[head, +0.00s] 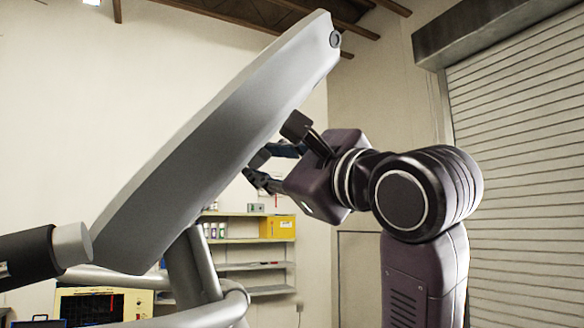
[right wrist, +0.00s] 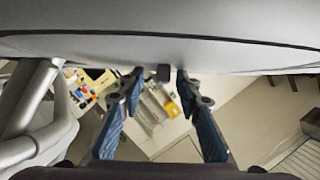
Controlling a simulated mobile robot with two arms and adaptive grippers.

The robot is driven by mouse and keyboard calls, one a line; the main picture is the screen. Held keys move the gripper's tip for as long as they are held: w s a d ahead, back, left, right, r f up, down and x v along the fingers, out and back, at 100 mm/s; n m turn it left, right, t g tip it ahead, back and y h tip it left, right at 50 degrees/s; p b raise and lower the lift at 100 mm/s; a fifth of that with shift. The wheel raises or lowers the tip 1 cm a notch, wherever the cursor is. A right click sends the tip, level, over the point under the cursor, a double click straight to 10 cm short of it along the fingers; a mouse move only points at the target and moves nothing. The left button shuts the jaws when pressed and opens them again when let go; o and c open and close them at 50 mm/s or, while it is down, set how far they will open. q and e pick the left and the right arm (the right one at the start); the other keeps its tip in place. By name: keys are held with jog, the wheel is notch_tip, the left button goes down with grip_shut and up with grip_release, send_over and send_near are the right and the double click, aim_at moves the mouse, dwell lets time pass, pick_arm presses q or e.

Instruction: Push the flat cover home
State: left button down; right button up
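A long, thick grey panel (head: 215,140) of the elliptical slants from lower left to upper right across the head view. I cannot tell whether it is the flat cover or carries it. Its grey surface (right wrist: 160,50) spans the top of the right wrist view. My right gripper (head: 256,168) is at the panel's lower right side. In the right wrist view its blue-padded fingers (right wrist: 160,76) are apart, with tips close to the panel's edge; contact is unclear. A small dark block (right wrist: 163,73) shows between the tips, not visibly gripped. My left gripper is not in view.
Grey frame tubes (head: 190,265) stand below the panel, and a black bar with a grey end (head: 35,255) is at lower left. Shelves with a yellow box (head: 277,227) are behind. A roller shutter (head: 520,170) is at right.

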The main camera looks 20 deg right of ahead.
jog(key=v, duration=1)
jog(key=shift+s+d, duration=0.2)
jog(key=shift+d+f, duration=0.1)
